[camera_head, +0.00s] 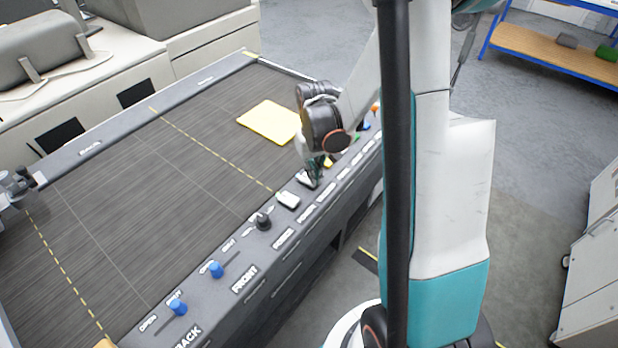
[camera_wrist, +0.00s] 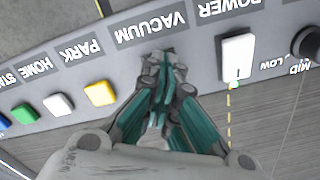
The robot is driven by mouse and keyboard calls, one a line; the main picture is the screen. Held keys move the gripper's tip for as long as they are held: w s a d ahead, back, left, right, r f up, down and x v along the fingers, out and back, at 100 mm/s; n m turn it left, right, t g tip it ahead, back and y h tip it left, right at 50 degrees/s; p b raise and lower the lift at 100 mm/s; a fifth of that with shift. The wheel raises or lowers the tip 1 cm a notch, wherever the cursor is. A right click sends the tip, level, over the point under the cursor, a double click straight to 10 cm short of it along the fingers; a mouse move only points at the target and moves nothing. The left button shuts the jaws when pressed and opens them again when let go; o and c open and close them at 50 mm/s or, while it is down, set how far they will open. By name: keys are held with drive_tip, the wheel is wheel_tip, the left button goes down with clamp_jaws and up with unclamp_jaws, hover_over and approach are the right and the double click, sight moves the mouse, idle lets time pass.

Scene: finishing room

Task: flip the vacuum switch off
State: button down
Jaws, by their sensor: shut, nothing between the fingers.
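The control panel (camera_head: 262,243) runs along the front edge of the dark table. In the wrist view the VACUUM label (camera_wrist: 150,29) shows upside down. My gripper (camera_wrist: 164,58) is shut and empty, its fingertips over the panel right beside that label. It hides most of the vacuum switch, so I cannot tell the switch's position or whether I touch it. In the head view the vacuum switch (camera_head: 304,179) shows partly as a pale rocker by my gripper (camera_head: 315,181). The white POWER switch (camera_wrist: 237,56) is next to it, with a small green light at one end.
A yellow button (camera_wrist: 100,92), a white button (camera_wrist: 59,104) and a green button (camera_wrist: 24,113) lie on the other side. A black knob (camera_head: 263,221) and blue levers (camera_head: 216,269) sit further along the panel. A yellow sheet (camera_head: 269,122) lies on the tabletop.

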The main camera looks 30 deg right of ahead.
drive_tip(key=shift+f, duration=0.3)
drive_tip(key=shift+r+p, duration=1.95)
drive_tip(key=shift+r, duration=1.55)
